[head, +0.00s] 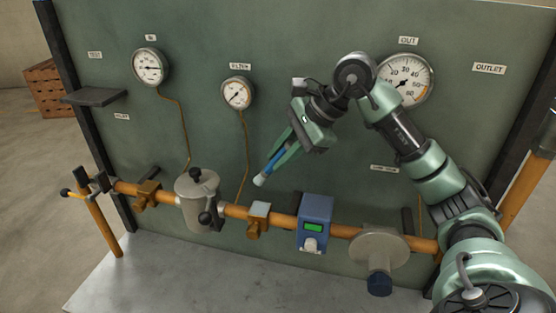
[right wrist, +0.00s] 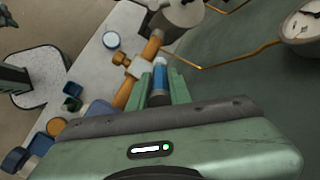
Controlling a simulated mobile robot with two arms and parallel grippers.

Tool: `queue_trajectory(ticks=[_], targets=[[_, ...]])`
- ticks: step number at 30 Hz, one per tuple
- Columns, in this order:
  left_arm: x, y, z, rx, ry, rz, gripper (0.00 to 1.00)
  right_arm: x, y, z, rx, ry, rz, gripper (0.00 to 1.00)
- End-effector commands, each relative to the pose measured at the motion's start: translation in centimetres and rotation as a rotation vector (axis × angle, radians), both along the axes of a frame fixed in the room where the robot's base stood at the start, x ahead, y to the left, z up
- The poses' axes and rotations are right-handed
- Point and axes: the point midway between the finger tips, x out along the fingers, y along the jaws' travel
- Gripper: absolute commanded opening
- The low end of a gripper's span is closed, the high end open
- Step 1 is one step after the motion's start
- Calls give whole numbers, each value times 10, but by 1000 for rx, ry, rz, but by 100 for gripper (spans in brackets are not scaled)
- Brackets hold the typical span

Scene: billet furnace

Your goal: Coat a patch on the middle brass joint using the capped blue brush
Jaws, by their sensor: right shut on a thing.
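My right gripper (head: 281,153) is shut on the blue brush (head: 271,166) and holds it slanted down to the left in front of the panel. The brush's whitish end (head: 259,180) points down; I cannot tell whether it is a cap or bare bristles. The middle brass joint (head: 257,226) sits on the orange pipe below the brush, with a pale patch on its top face. A gap shows between brush and joint. In the right wrist view the brush (right wrist: 160,78) sits between the fingers, the joint (right wrist: 132,66) beyond it to the left. My left gripper is not seen.
A grey filter pot (head: 197,205) stands left of the joint, a blue meter (head: 315,222) with a green display right of it. A grey round housing (head: 378,246) is farther right. Gauges hang above; thin copper tubes run down the panel. A small shelf (head: 95,96) is empty.

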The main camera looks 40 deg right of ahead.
Motion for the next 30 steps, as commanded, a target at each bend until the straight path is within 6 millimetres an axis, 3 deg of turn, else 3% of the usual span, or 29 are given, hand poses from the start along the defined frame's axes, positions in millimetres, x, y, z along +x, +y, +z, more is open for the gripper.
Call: queue_trajectory(ticks=[6,23,26,30], targets=[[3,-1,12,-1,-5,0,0,-4,-2,20,-1,-1,-1,0],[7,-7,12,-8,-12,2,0,-5,-2,21,0,0,-2,0],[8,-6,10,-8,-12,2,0,-5,0,17,0,1,15,0],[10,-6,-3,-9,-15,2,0,-7,18,-4,2,2,159,0]])
